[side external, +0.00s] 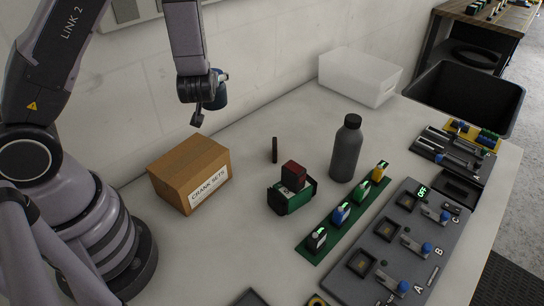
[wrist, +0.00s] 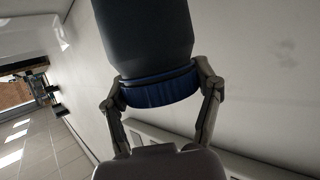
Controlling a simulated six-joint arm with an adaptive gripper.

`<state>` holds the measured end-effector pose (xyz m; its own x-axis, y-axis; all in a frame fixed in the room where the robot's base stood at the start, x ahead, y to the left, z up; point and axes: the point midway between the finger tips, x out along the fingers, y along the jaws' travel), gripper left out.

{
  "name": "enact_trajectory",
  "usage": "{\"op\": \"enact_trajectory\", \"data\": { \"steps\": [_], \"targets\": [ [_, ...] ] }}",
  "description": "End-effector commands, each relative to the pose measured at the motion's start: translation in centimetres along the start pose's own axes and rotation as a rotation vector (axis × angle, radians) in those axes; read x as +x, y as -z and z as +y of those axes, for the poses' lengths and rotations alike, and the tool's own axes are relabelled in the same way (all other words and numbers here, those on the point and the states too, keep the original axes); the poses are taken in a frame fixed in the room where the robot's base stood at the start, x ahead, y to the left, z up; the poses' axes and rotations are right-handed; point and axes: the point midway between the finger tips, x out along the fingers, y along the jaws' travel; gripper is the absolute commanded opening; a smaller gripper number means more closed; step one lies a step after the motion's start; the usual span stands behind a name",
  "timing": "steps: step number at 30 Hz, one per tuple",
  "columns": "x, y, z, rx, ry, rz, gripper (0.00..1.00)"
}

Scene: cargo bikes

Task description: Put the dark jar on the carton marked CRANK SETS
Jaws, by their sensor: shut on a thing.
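The carton marked CRANK SETS (side external: 190,172) is a closed brown box on the white table, in the side external view. My gripper (side external: 213,92) is raised above and a little behind the carton, near the wall. It is shut on a dark jar (side external: 221,97), mostly hidden behind the gripper there. In the wrist view the jar (wrist: 145,35) fills the top middle, dark with a blue ribbed band. My gripper's two fingers (wrist: 160,90) press on that blue band from both sides. The jar is clear of the carton, and the carton's top is bare.
A dark bottle (side external: 346,150) stands mid-table by a green block with a red top (side external: 291,190) and a small brown post (side external: 274,150). A translucent bin (side external: 358,78) sits at the back. Switch panels (side external: 395,250) fill the right front.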

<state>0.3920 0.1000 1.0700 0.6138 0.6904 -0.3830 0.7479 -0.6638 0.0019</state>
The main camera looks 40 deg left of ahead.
Motion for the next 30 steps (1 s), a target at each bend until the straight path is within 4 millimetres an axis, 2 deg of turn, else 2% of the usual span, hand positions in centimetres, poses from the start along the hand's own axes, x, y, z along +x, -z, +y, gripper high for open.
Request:
{"op": "enact_trajectory", "data": {
  "steps": [9, 15, 19, 30],
  "targets": [
    [-6.2, -1.4, -3.0, -0.147, 0.357, 0.001, 0.23],
    [-8.8, -2.5, -4.1, -0.198, 0.482, 0.002, 0.23],
    [-9.0, -3.8, -4.4, -0.204, 0.514, 0.002, 0.23],
    [-7.0, -8.6, -4.5, -0.207, 0.517, 0.002, 0.23]
  ]
}}
